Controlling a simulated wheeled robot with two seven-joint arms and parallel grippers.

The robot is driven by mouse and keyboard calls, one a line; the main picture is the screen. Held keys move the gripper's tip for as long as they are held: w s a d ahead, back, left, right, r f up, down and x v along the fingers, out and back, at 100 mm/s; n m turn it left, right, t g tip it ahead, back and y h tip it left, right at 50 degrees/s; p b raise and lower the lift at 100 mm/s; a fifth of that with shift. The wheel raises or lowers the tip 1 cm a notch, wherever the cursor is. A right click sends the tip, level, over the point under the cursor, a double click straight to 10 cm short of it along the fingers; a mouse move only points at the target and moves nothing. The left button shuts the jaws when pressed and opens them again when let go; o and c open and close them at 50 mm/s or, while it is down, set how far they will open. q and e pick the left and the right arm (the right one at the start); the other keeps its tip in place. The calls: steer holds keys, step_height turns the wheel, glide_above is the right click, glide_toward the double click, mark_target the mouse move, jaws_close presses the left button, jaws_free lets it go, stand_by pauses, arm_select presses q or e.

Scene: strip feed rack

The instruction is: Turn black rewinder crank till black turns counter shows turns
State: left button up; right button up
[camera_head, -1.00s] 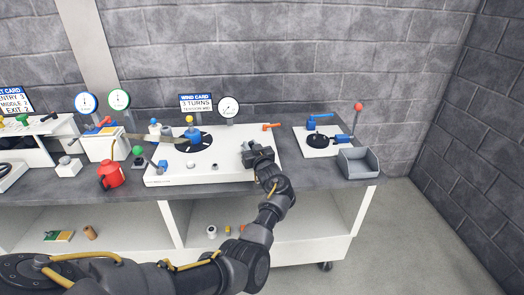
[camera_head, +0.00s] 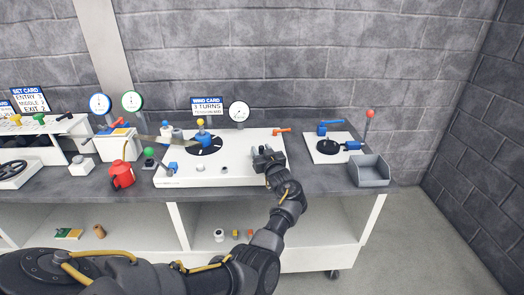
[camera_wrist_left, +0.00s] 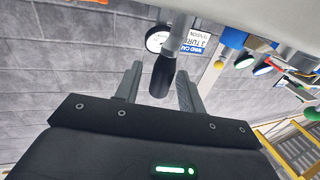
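My left gripper (camera_head: 267,155) is over the right part of the white rewinder base (camera_head: 230,173). In the left wrist view, the black crank handle (camera_wrist_left: 162,76) stands between its two open fingers (camera_wrist_left: 160,80), with gaps visible at both sides. In the head view the gripper hides the crank. The black-rimmed turns counter dial (camera_head: 239,111) stands behind the base; its reading is too small to tell. It also shows in the left wrist view (camera_wrist_left: 157,40). The wind card (camera_head: 207,106) beside it reads 3 TURNS. My right gripper is not in view.
A black disc (camera_head: 203,145) with a yellow-topped post sits on the base's left half. An orange lever (camera_head: 282,131) is behind the gripper. A grey bin (camera_head: 371,171) and a small white unit (camera_head: 330,147) stand to the right.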

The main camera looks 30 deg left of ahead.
arm_select(q)
steer(key=v, duration=0.7)
steer(key=shift+b, duration=0.3)
steer(key=shift+d, duration=0.1)
steer(key=shift+c, duration=0.5)
